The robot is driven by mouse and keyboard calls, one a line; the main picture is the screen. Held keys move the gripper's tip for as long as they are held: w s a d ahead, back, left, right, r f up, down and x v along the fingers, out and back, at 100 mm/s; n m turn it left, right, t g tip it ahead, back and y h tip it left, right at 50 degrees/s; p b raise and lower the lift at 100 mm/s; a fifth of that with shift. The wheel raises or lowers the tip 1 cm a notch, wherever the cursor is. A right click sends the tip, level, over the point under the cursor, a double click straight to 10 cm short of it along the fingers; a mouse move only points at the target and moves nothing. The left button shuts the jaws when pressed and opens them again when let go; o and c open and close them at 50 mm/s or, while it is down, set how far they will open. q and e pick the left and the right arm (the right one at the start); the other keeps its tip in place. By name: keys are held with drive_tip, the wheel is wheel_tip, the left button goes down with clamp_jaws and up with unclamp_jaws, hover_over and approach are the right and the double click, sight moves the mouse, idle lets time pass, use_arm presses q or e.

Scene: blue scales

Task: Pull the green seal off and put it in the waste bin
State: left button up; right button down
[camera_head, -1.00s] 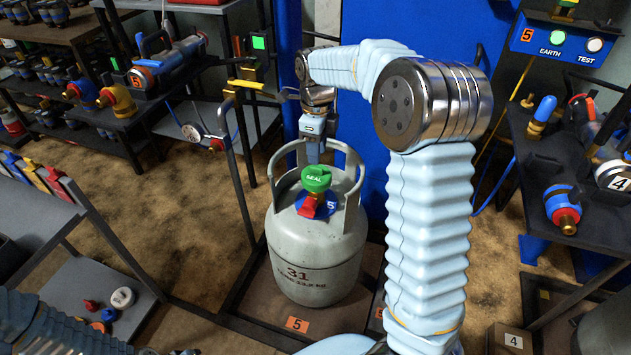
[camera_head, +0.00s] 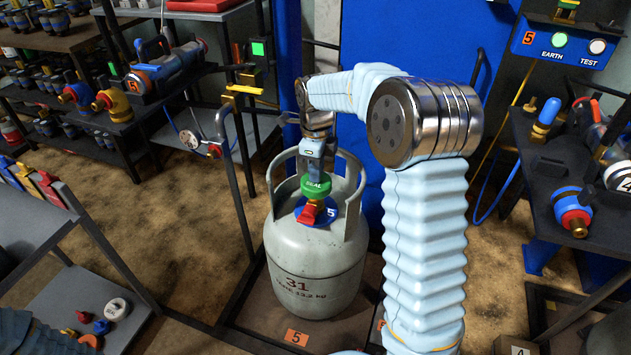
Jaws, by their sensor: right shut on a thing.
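The green seal (camera_head: 315,186), lettered SEAL, sits at the top of the grey gas cylinder (camera_head: 312,265), above a red valve part (camera_head: 310,212) and a blue tag marked 5 (camera_head: 326,219). My right gripper (camera_head: 313,171) points down from above and is shut on the green seal. Its fingers are partly hidden by the seal and the cylinder's collar. The cylinder stands upright, marked 31. I cannot make out a waste bin.
The cylinder's collar (camera_head: 356,201) rises around the seal. The cylinder stands on a low platform with an orange 5 label (camera_head: 297,337). A grey bench (camera_head: 40,228) is at the left, with loose caps on its lower shelf (camera_head: 70,298). A valve table (camera_head: 545,165) is at the right.

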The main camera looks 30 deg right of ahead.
drive_tip(key=shift+r, duration=0.3)
drive_tip(key=shift+r+p, duration=1.35)
drive_tip(key=shift+p, duration=0.1)
wheel_tip(320, 180, up, 4)
drive_tip(key=p, duration=0.3)
drive_tip(key=shift+f, duration=0.2)
drive_tip(key=shift+r, duration=0.25)
drive_tip(key=shift+r+p, duration=0.3)
drive_tip(key=shift+r, duration=0.65)
drive_tip(key=shift+f, duration=0.1)
